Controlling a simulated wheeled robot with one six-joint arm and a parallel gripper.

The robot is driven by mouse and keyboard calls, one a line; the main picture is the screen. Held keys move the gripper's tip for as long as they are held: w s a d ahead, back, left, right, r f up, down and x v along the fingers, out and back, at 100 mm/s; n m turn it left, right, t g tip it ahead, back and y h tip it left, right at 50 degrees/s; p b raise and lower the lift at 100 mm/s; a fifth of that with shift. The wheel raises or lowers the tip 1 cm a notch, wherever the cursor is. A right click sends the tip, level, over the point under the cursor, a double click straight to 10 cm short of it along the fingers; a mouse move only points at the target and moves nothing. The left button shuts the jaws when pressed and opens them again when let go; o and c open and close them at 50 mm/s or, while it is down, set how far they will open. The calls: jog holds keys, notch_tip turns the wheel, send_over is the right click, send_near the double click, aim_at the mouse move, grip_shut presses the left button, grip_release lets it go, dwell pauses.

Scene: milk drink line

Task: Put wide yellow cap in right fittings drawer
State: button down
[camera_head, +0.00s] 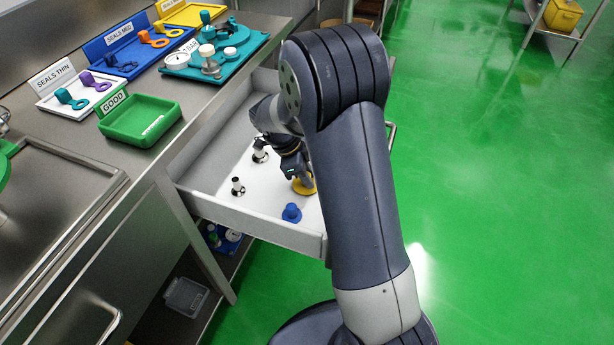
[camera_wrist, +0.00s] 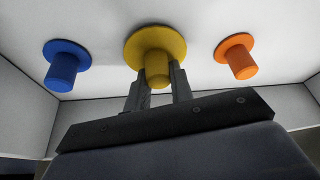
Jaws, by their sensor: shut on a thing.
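The wide yellow cap (camera_wrist: 157,45) has a broad round flange and a narrower stem. In the wrist view my gripper (camera_wrist: 158,82) has its two fingers on either side of the stem and is shut on it. In the head view the yellow cap (camera_head: 304,186) is low inside the open white drawer (camera_head: 262,218), below my gripper (camera_head: 301,172). The flange looks at or very near the drawer floor; I cannot tell whether it touches. My arm hides part of the drawer.
A blue cap (camera_head: 291,212) stands in the drawer near the front wall; an orange cap (camera_wrist: 236,57) is on the yellow cap's other side. Black-and-white fittings (camera_head: 238,186) stand at the left. A green GOOD tray (camera_head: 140,120) and a teal fixture (camera_head: 215,52) are on the counter.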

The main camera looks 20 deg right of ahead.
jog(key=shift+f, duration=0.15)
jog(key=shift+f, duration=0.15)
jog(key=c, duration=1.2)
grip_release()
jog(key=shift+c, duration=0.2)
jog(key=p+v, duration=0.2)
jog(key=v, duration=1)
jog(key=shift+r+p, duration=0.25)
jog(key=shift+p, duration=0.15)
jog(key=shift+o, duration=0.2)
